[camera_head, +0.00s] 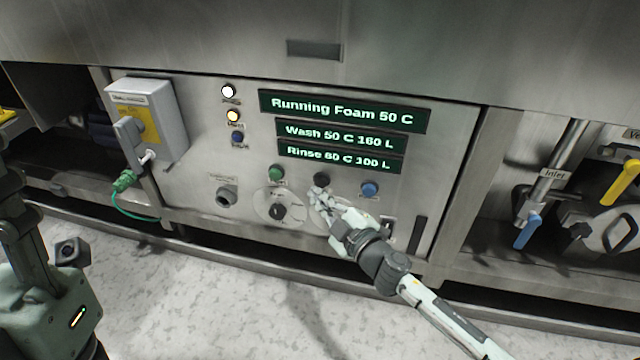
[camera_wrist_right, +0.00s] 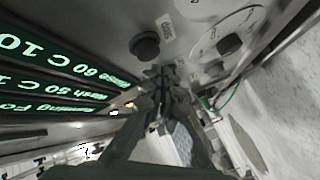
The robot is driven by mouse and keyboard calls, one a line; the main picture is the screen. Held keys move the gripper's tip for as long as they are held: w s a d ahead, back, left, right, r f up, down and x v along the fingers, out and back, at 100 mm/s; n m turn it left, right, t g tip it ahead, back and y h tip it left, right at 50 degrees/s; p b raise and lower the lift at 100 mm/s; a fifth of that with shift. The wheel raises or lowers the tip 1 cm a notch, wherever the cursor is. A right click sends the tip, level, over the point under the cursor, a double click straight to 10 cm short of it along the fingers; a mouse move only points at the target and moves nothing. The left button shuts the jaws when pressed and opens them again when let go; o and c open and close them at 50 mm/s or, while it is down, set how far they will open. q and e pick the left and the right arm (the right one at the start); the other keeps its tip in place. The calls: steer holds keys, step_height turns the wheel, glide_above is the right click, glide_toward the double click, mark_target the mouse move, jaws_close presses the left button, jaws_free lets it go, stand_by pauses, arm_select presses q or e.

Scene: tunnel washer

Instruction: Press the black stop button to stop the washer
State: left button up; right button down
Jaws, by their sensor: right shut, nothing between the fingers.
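The black stop button (camera_head: 321,179) sits on the grey control panel (camera_head: 210,180), between a green button (camera_head: 276,173) and a blue button (camera_head: 370,189). My right gripper (camera_head: 318,196) is shut and empty, with its fingertips just below the black button in the head view. In the right wrist view the black button (camera_wrist_right: 145,45) stands just beyond the fingertips (camera_wrist_right: 158,70); I cannot tell whether they touch. The top display (camera_head: 345,111) reads "Running Foam 50 C". My left arm shows at the left edge, but its fingers are not in view.
Black rotary knobs sit under the buttons, one (camera_head: 277,211) left of my right gripper. Pipes with a blue valve handle (camera_head: 527,232) and a yellow one (camera_head: 621,183) are at the right.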

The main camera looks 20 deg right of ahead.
steer(key=shift+w+d, duration=0.25)
steer(key=shift+w, duration=0.15)
steer(key=shift+w+d, duration=0.3)
steer(key=shift+w, duration=0.15)
stand_by(0.7)
stand_by(0.4)
steer(key=shift+s+a, duration=0.5)
steer(key=shift+s, duration=0.35)
steer(key=shift+a, duration=0.1)
